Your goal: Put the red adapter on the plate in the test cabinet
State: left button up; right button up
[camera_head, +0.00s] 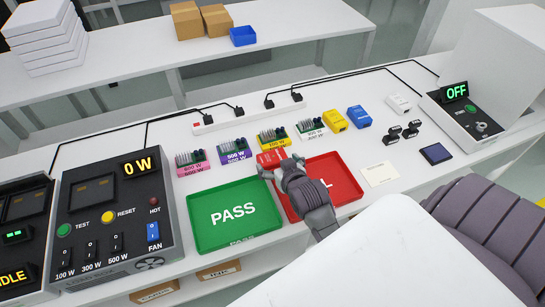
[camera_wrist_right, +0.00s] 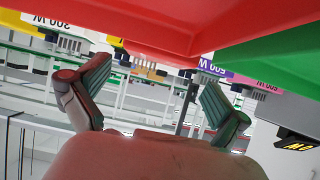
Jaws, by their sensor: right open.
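The red adapter (camera_head: 270,158) lies on the white table, just behind the seam between the green PASS tray (camera_head: 235,235) and the red FAIL tray (camera_head: 347,172). My right gripper (camera_head: 290,163) is at the adapter's right side, over the back-left part of the FAIL tray. A black cabinet (camera_head: 172,245) reading 0 W stands at left, with a dark recessed plate (camera_head: 93,194). My left gripper is out of view.
Labelled racks, including a pink one (camera_head: 193,168) and a yellow one (camera_head: 273,139), stand behind the trays. Yellow (camera_head: 335,120) and blue (camera_head: 359,117) blocks are farther right. A power strip (camera_head: 245,119) lies behind. A console (camera_head: 480,118) reading OFF stands at right.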

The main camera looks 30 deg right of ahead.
aim_at(272, 156)
jog(key=shift+p+x, duration=0.35)
jog(key=shift+x, duration=2.45)
jog(key=c, duration=1.1)
jog(key=shift+c, duration=0.2)
jog(key=shift+r, duration=0.1)
jog(key=shift+r, duration=0.35)
jog(key=r, duration=0.3)
jog(key=shift+s+d+r, duration=0.2)
jog(key=shift+s+r, duration=0.05)
jog(key=shift+r, duration=0.05)
jog(key=s+d+r+b, duration=0.1)
jog(key=s+d+r, duration=0.5)
jog(key=s, duration=0.4)
jog(key=w+a+r+n+y, duration=0.1)
jog(key=a+r, duration=0.4)
jog(key=a, duration=0.5)
jog(key=w+a+r+n+y, duration=0.1)
jog(key=w+a+r+y, duration=0.1)
jog(key=a+r, duration=0.3)
jog(key=a, duration=0.4)
jog(key=shift+a+n, duration=0.4)
